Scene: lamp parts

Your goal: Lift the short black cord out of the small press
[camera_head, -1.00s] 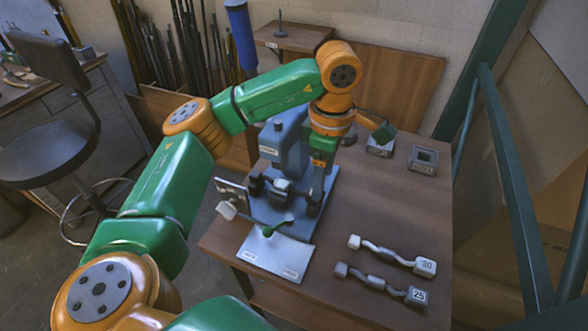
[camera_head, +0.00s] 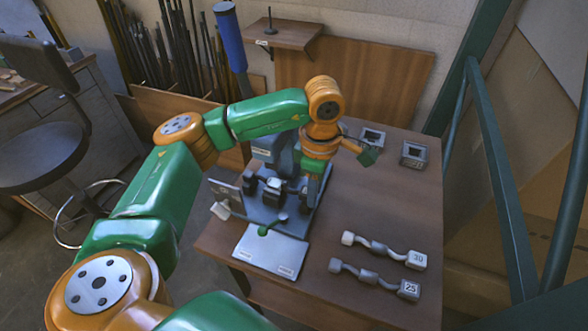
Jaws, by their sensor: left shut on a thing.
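The small press (camera_head: 264,150) is blue-grey and stands on a dark base plate (camera_head: 249,206) at the left of the wooden table. My left gripper (camera_head: 303,194) points down at the right side of the press, partly against its front. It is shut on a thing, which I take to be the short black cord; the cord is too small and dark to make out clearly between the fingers. A pale block (camera_head: 221,211) shows at the left of the base plate. A small green piece (camera_head: 263,230) shows in front of the press. My right gripper is not in view.
A pale sheet (camera_head: 270,252) lies before the press. Two grey cords with end blocks marked 30 (camera_head: 417,259) and 25 (camera_head: 408,290) lie at the table's front right. Two small grey boxes (camera_head: 372,138) (camera_head: 413,153) stand at the back. The middle right is clear.

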